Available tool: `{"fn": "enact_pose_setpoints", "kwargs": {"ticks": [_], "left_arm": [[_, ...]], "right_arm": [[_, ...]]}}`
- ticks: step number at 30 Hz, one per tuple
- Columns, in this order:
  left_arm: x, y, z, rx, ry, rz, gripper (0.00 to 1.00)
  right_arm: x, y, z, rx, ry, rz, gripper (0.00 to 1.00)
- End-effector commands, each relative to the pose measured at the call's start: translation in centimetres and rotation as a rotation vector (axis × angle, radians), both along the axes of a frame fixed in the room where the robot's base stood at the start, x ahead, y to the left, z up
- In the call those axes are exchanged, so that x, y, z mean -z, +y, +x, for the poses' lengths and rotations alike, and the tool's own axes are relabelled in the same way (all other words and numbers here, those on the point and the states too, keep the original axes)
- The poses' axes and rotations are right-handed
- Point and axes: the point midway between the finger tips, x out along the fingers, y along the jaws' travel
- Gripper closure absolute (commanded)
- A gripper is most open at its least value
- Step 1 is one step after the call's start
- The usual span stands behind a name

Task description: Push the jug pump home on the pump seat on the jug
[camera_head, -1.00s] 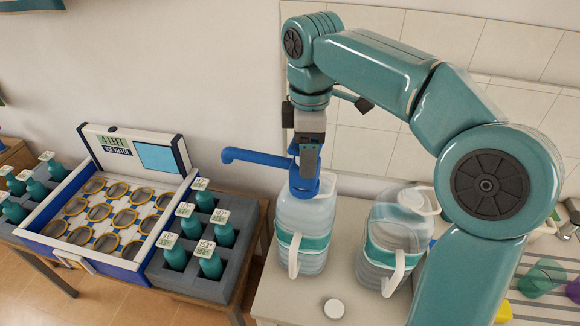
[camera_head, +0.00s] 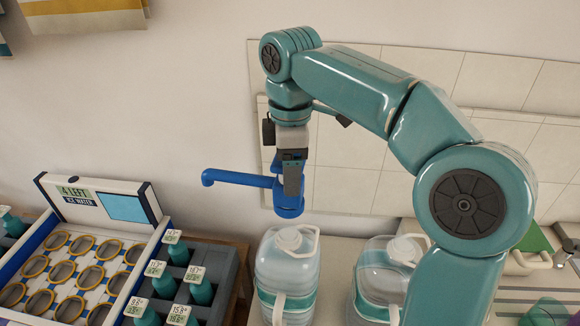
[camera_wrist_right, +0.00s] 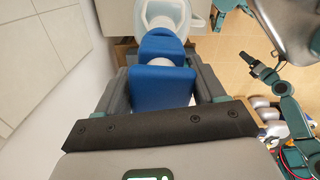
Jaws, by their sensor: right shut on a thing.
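My right gripper (camera_head: 291,185) is shut on the blue jug pump (camera_head: 288,203), whose long spout points left. The pump hangs upright above the near jug (camera_head: 287,272), with a visible gap between its lower end and the jug's top. The jug is clear with a teal band and a handle; the pump seat (camera_head: 289,240) is the pale neck on its top. In the right wrist view the blue pump (camera_wrist_right: 163,88) sits between both fingers, with the pale jug top (camera_wrist_right: 195,18) beyond it, partly hidden by the pump. My left gripper is not in view.
A second clear jug (camera_head: 382,283) stands close on the right. On the left are a tray (camera_head: 146,257) with round holders and a grey crate (camera_head: 228,268) of teal bottles. The tiled wall (camera_head: 350,165) is close behind.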

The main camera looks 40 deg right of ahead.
Motion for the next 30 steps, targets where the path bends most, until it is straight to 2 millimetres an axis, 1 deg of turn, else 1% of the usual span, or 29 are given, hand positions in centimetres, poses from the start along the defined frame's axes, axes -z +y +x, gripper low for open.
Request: {"fn": "enact_pose_setpoints", "kwargs": {"ticks": [13, 20, 27, 30], "left_arm": [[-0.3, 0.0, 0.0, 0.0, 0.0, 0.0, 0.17], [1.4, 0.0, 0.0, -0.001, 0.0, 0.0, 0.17], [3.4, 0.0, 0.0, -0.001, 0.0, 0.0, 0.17], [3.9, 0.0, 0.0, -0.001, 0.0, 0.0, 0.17]], "right_arm": [[0.0, 0.3, -0.4, -0.001, 0.001, 0.003, 0.78], [2.1, 0.3, -0.4, 0.0, 0.001, 0.003, 0.78], [4.7, 0.2, -0.3, 0.0, 0.001, 0.003, 0.78], [5.4, 0.2, -0.3, 0.0, 0.001, 0.003, 0.78]]}}
